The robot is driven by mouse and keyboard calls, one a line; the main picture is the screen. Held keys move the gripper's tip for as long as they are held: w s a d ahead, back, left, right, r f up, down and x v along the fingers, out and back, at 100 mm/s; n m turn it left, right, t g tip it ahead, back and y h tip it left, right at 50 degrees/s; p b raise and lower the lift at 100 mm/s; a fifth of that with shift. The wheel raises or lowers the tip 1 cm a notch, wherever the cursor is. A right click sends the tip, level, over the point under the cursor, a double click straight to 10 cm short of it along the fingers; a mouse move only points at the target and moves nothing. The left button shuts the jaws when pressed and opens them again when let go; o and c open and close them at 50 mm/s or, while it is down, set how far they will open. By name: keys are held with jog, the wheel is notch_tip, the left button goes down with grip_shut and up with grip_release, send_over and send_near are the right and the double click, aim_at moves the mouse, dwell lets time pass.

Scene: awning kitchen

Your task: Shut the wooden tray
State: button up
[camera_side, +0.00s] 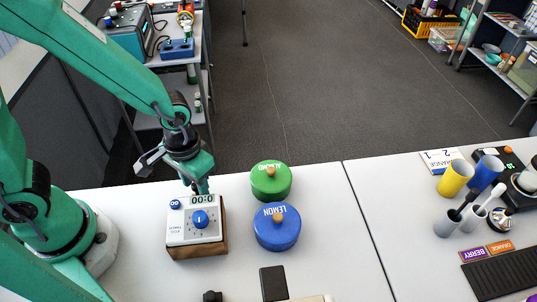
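A brown wooden box (200,251), the only clearly wooden body in view, sits on the white table under a white panel (190,232). Only the box's front and right sides show; I cannot make out a pulled-out tray there. My gripper (201,188) points down at the panel's far edge, just behind the display. Its tips are small and partly hidden, so I cannot tell its opening or whether it touches the box.
A green lidded pot (271,184) and a blue lidded pot (277,232) stand right of the box. A black block (273,283) lies in front, near a pale edge at the bottom. Cups (456,178) and a dark rack (503,273) are far right. The table between is clear.

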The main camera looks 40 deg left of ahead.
jog(key=shift+r, duration=0.1)
jog(key=shift+r, duration=3.8)
jog(key=shift+r, duration=0.1)
jog(key=s+a+r+t, duration=0.3)
jog(key=a+r+t, duration=0.2)
jog(key=a+r, duration=0.7)
jog(key=shift+r+t, duration=0.2)
jog(key=shift+t, duration=0.1)
